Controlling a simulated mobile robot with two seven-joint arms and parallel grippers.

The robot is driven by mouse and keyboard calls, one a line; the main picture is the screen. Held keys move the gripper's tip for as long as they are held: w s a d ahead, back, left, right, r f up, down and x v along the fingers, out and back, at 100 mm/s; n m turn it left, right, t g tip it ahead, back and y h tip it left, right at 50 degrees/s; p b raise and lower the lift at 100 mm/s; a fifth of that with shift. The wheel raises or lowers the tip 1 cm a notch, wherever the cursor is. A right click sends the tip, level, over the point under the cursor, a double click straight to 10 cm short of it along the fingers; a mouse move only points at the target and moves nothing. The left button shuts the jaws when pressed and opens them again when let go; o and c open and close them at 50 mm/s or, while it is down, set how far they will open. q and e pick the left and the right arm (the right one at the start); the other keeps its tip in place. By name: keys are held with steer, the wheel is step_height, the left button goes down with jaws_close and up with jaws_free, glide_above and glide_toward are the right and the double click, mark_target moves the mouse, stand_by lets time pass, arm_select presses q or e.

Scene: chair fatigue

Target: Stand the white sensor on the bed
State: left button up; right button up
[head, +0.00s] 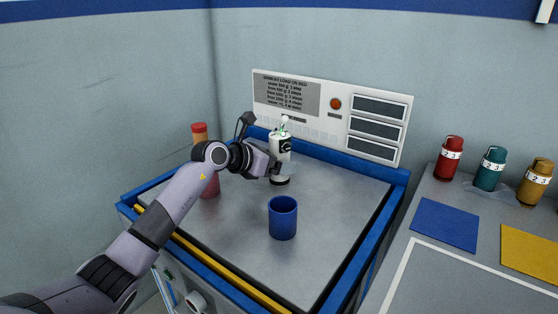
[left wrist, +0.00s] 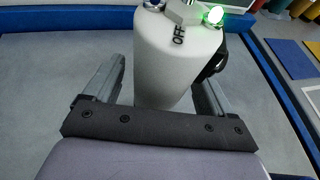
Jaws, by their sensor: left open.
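The white sensor (head: 281,146) stands upright near the back of the grey, blue-rimmed bed (head: 340,200) in the head view. It has a black base, dark markings and a green light on top. My left gripper (head: 275,167) is at the sensor's side, with its jaws open. In the left wrist view the white sensor (left wrist: 178,55) is between the two open fingers of my left gripper (left wrist: 163,88). An "OFF" label and a lit green lamp show on it. Whether a finger touches it, I cannot tell. My right gripper is out of view.
A blue cup (head: 283,218) stands on the bed in front of the sensor. A red bottle (head: 209,185) stands behind my left arm. A control panel (head: 333,115) rises at the back. The right counter holds red, teal and amber canisters (head: 490,169) and coloured mats.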

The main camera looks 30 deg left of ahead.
arm_select(q)
steer(key=shift+v, duration=3.8)
